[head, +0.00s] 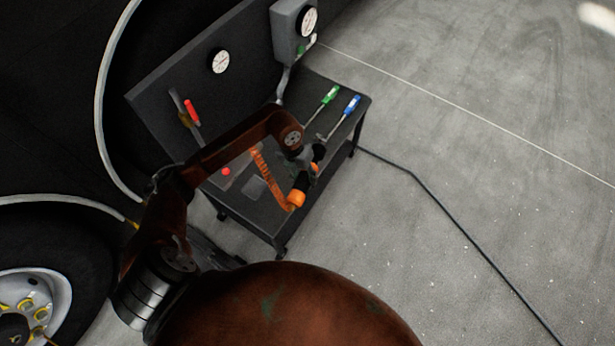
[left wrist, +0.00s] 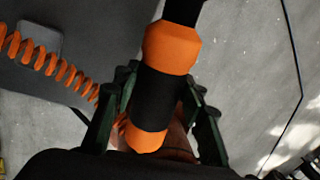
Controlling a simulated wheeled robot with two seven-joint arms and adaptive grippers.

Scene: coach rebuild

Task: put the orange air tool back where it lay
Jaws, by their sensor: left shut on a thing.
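The orange and black air tool (left wrist: 171,48) is between the fingers of my left gripper (left wrist: 160,108), which is shut on its black middle band. In the head view the air tool's orange end (head: 296,198) shows at the front edge of the dark bench (head: 258,208), and my left gripper (head: 306,176) is over that edge. A coiled orange hose (head: 270,178) runs to the tool, and it also shows in the left wrist view (left wrist: 45,60). A grey square pad (head: 254,188) lies on the bench top beside the hose. I cannot tell the tool's height above the bench. My right gripper is out of view.
A gauge box (head: 293,30) stands behind. A wheel (head: 30,300) is at left. A dark cable (head: 440,208) crosses the open floor.

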